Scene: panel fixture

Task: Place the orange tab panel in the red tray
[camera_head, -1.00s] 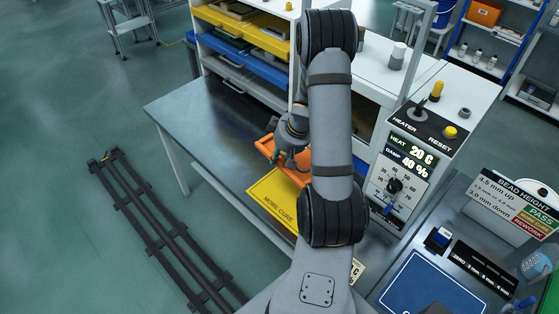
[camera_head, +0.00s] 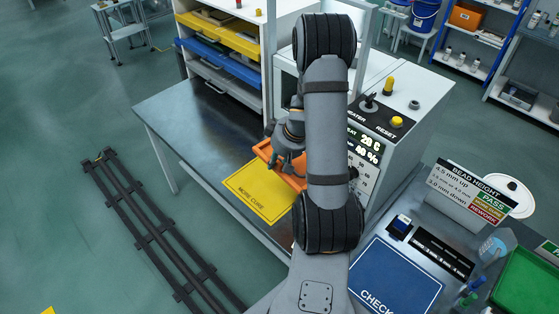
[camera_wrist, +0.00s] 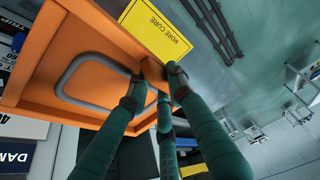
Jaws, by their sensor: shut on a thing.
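The orange tab panel (camera_wrist: 110,50) is a shallow orange plate with a raised rim and a grey rounded loop on its face. My gripper (camera_wrist: 155,84) is shut on its small tab at the edge. In the head view, the orange panel (camera_head: 264,151) is held above the workbench, partly hidden by my arm. My gripper (camera_head: 288,160) is there too, beside the yellow MORE CURE mat. I see no red tray in either view.
The yellow MORE CURE mat (camera_head: 260,194) lies on the grey bench (camera_head: 180,125). A shelf unit with yellow and blue trays (camera_head: 219,58) stands behind. At right are the heater box (camera_head: 395,122), a blue CHECK mat (camera_head: 396,278) and a green tray (camera_head: 525,285).

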